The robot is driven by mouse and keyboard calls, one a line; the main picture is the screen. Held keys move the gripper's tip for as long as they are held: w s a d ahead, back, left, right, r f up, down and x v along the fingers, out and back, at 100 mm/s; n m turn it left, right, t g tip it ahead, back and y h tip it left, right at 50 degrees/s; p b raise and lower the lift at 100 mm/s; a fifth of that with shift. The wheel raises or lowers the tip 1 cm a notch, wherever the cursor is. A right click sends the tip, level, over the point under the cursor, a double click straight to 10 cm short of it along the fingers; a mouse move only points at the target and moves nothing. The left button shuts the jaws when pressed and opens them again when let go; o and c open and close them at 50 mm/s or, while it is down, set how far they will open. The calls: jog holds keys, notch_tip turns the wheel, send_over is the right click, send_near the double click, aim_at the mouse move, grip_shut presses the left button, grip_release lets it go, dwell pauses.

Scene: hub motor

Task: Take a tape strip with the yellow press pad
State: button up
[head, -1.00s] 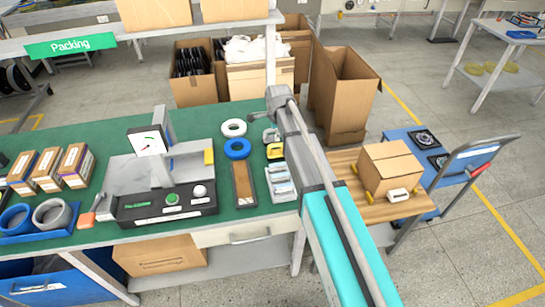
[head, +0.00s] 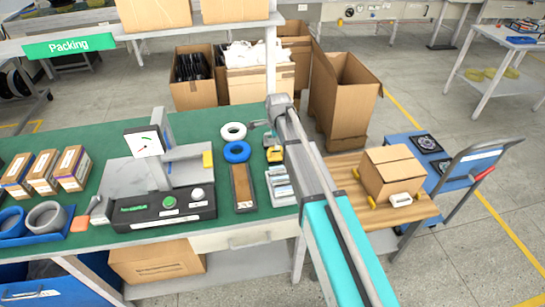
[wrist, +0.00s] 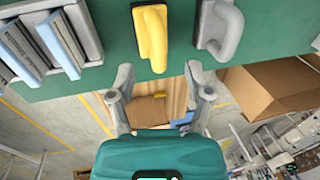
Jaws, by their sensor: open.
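The yellow press pad (head: 275,155) lies on the green bench top by its right edge, beside my arm. In the wrist view the yellow press pad (wrist: 151,38) is a narrow upright-handled piece, beyond and between my fingers. My gripper (wrist: 160,85) is open and empty, its two grey fingers apart and short of the pad, over the bench edge. A similar grey pad (wrist: 218,30) sits right of the yellow one. Pale strip-like pieces (wrist: 48,42) stand left of it; they also show in the head view (head: 280,187). I cannot tell whether these are the tape strips.
White (head: 233,131) and blue (head: 236,152) rolls and a brown tray (head: 242,188) lie left of the pad. A wooden-topped cart with a carton (head: 390,170) is to the right. Open cartons (head: 340,95) stand behind the bench.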

aim_at(276, 153)
jog(key=shift+d+f+b, duration=0.2)
jog(key=shift+f+b, duration=1.5)
jog(key=shift+f, duration=0.1)
jog(key=shift+w+a+f+b, duration=0.1)
jog(key=shift+w+f+b, duration=0.15)
jog(key=shift+f+b, duration=0.55)
grip_shut()
